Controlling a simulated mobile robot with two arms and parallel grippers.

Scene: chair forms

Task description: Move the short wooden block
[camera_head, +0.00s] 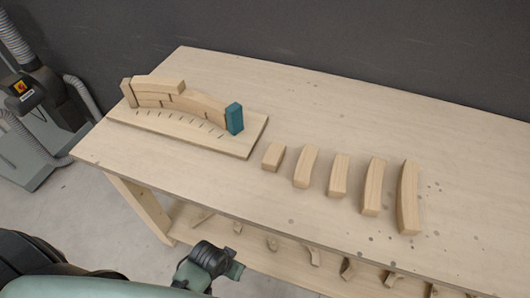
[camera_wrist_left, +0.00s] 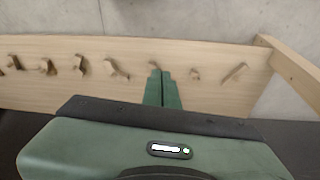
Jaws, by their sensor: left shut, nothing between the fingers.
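The short wooden block (camera_head: 273,157) lies on the tabletop at the left end of a row of longer curved blocks. It is just right of the board that bears the wooden arc. My left gripper (camera_wrist_left: 161,73) is shut and empty, its two green fingers together in the left wrist view. The left arm's dark and green wrist (camera_head: 208,264) shows in the head view below the table's front edge, well apart from the block. My right gripper is in neither view.
The table (camera_head: 330,95) carries a base board (camera_head: 250,143) with stacked curved blocks (camera_head: 160,87) and a teal end block (camera_head: 235,118). A lower shelf (camera_wrist_left: 120,92) holds several wooden pieces. The table's back and right are clear.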

